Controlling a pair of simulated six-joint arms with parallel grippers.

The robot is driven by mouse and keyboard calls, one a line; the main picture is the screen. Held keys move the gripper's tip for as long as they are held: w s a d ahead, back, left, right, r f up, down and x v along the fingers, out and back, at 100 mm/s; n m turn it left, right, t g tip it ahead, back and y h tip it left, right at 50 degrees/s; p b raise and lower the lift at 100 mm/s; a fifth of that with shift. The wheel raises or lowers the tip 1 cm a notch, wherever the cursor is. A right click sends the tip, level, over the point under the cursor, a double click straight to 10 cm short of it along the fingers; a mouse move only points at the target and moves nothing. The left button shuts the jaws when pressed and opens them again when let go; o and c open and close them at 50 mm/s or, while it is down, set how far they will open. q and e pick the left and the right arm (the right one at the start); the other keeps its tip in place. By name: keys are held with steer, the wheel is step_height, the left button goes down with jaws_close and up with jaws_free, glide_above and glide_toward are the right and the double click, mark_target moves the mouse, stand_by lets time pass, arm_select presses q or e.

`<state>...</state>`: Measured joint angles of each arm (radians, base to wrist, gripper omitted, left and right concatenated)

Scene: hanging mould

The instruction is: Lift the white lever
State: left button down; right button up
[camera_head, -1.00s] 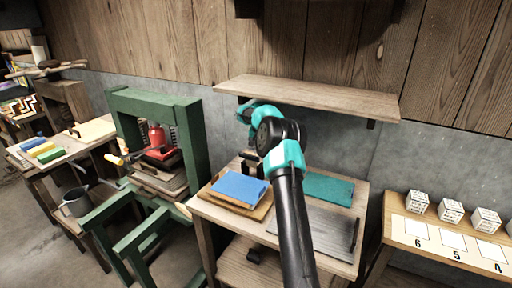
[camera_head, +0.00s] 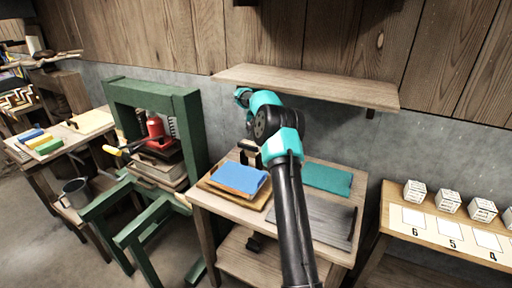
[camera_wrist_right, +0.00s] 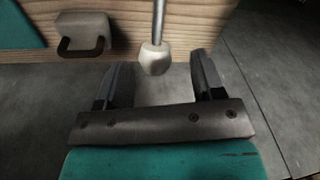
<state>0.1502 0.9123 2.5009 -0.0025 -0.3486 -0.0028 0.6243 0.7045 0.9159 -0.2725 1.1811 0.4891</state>
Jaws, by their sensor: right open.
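In the right wrist view a white faceted knob (camera_wrist_right: 155,59) sits on the end of a thin metal rod that comes down from the top edge; it looks like the white lever. My right gripper (camera_wrist_right: 160,80) is open, with one dark finger on each side of the knob. The knob lies just beyond or between the fingertips; the exact depth is unclear, and no finger visibly touches it. In the head view my right arm reaches over the middle table, and I cannot clearly make out its gripper or the lever there. My left gripper is not in view.
A white block with a dark handle (camera_wrist_right: 82,34) is beside the knob. The middle table holds a blue pad (camera_head: 239,179), a teal pad (camera_head: 327,178) and a grey plate (camera_head: 325,221). A wooden shelf (camera_head: 310,86) hangs above. A green press (camera_head: 195,125) stands left.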

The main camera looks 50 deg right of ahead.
steer(key=shift+s+a, duration=0.15)
steer(key=shift+a, duration=0.05)
steer(key=s+a+r, duration=0.1)
steer(key=s+a, duration=0.8)
steer(key=a, duration=0.3)
steer(key=shift+a+r, duration=0.25)
stand_by(0.4)
